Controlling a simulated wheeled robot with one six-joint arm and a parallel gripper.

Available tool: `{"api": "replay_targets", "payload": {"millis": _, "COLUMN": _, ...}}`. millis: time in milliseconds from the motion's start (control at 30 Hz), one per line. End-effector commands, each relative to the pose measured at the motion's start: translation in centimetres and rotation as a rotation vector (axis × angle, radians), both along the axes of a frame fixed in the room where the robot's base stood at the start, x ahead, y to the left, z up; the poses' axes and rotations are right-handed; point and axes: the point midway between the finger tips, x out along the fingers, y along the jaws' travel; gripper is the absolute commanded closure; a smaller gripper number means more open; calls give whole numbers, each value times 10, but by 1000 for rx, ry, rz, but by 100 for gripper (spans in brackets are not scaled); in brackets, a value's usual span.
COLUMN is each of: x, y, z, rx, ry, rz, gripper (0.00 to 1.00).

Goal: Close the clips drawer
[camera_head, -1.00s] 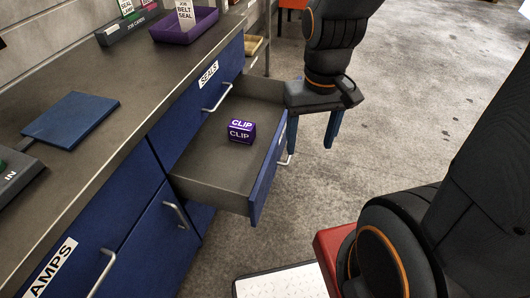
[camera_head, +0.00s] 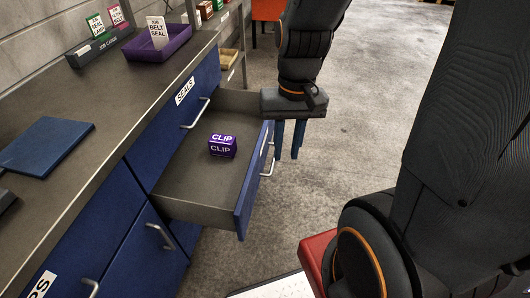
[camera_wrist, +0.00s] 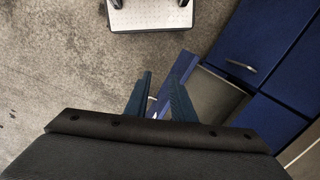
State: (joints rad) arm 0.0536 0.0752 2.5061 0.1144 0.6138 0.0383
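The open drawer (camera_head: 196,190) is blue-fronted with a grey inside, pulled out from under the counter. A purple box marked CLIP (camera_head: 222,147) sits in it. Its front carries a metal handle (camera_head: 265,152). My gripper (camera_head: 288,140) points down just outside the drawer front, close to the handle. In the wrist view, the two blue fingers of my gripper (camera_wrist: 160,92) stand apart, with part of the handle (camera_wrist: 152,103) showing between them. Whether a finger touches the handle cannot be told. The drawer's grey inside (camera_wrist: 212,97) is partly hidden by my gripper.
A closed drawer labelled SEALS (camera_head: 186,92) is above the open one. The counter (camera_head: 110,125) holds a purple tray (camera_head: 160,45), a card holder and a blue pad (camera_head: 45,146). A closed cabinet door (camera_head: 150,250) is at lower left. Bare concrete floor (camera_head: 370,110) lies to the right.

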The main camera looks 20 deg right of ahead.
Motion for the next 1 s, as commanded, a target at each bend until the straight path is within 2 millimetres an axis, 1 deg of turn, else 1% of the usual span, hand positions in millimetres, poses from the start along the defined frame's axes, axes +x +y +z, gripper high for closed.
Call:
{"api": "replay_targets", "payload": {"millis": 33, "x": 8, "y": -4, "z": -8, "rx": 32, "ry": 31, "rz": -99, "gripper": 87}}
{"api": "replay_targets", "payload": {"millis": 100, "x": 20, "y": -8, "z": -18, "rx": 86, "ry": 78, "rz": -256, "gripper": 99}}
{"api": "replay_targets", "payload": {"millis": 133, "x": 27, "y": -10, "z": -23, "rx": 111, "ry": 97, "rz": -325, "gripper": 100}}
{"api": "replay_targets", "payload": {"millis": 267, "x": 56, "y": -21, "z": -44, "rx": 224, "ry": 179, "rz": -625, "gripper": 100}}
{"api": "replay_targets", "payload": {"millis": 367, "x": 81, "y": -35, "z": -62, "rx": 316, "ry": 237, "rz": -853, "gripper": 100}}
{"api": "replay_targets", "payload": {"millis": 467, "x": 106, "y": -52, "z": -81, "rx": 414, "ry": 293, "rz": -1078, "gripper": 100}}
{"api": "replay_targets", "payload": {"millis": 600, "x": 142, "y": -85, "z": -109, "rx": 561, "ry": 360, "rz": -1375, "gripper": 100}}
{"api": "replay_targets", "payload": {"millis": 700, "x": 162, "y": -110, "z": -127, "rx": 655, "ry": 395, "rz": -1549, "gripper": 100}}
{"api": "replay_targets", "payload": {"millis": 800, "x": 175, "y": -131, "z": -140, "rx": 729, "ry": 418, "rz": -1673, "gripper": 100}}
{"api": "replay_targets", "payload": {"millis": 900, "x": 183, "y": -144, "z": -148, "rx": 774, "ry": 429, "rz": -1746, "gripper": 100}}
{"api": "replay_targets", "payload": {"millis": 1000, "x": 187, "y": -147, "z": -152, "rx": 794, "ry": 434, "rz": -1773, "gripper": 100}}
